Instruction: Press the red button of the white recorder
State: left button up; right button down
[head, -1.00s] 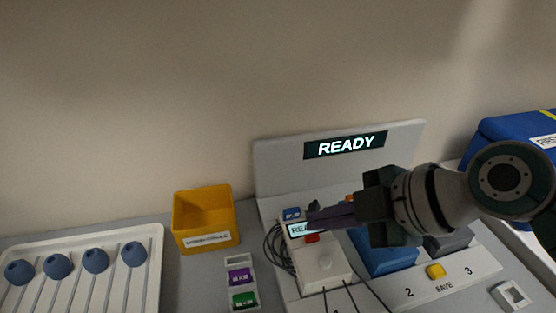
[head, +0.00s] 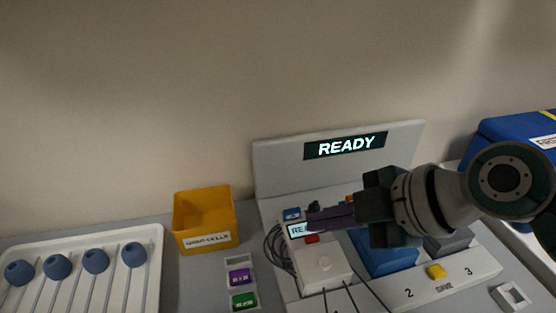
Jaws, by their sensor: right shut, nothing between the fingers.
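The white recorder (head: 322,268) stands on the console base, with a small lit screen (head: 299,230) partly covered by my gripper. Its red button (head: 312,239) shows just below the screen. My right gripper (head: 310,222) comes in from the right, shut and empty, with its purple fingertips over the recorder's screen, just above the red button in the picture. I cannot tell whether the fingertips touch the recorder. A panel behind has a display (head: 345,145) reading READY. My left gripper is not in view.
A yellow bin (head: 206,241) and a holder with purple and green pieces (head: 240,275) stand left of the recorder. Dark cables (head: 279,250) coil beside it. A blue block (head: 385,262) and yellow SAVE button (head: 436,271) are right. A white tray (head: 148,290) with blue-headed rods is far left.

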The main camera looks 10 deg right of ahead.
aim_at(320, 241)
jog(key=shift+f, duration=0.15)
dwell(0.4)
jog(key=shift+f+b, duration=0.25)
jog(key=shift+b, duration=0.15)
jog(key=shift+f+b, duration=0.5)
dwell(0.5)
jog(key=shift+r+p, duration=0.8)
jog(key=shift+r, duration=0.1)
jog(key=shift+r, duration=0.1)
notch_tip(320, 241, up, 5)
jog(key=p, duration=0.4)
jog(key=shift+s, duration=0.1)
dwell(0.6)
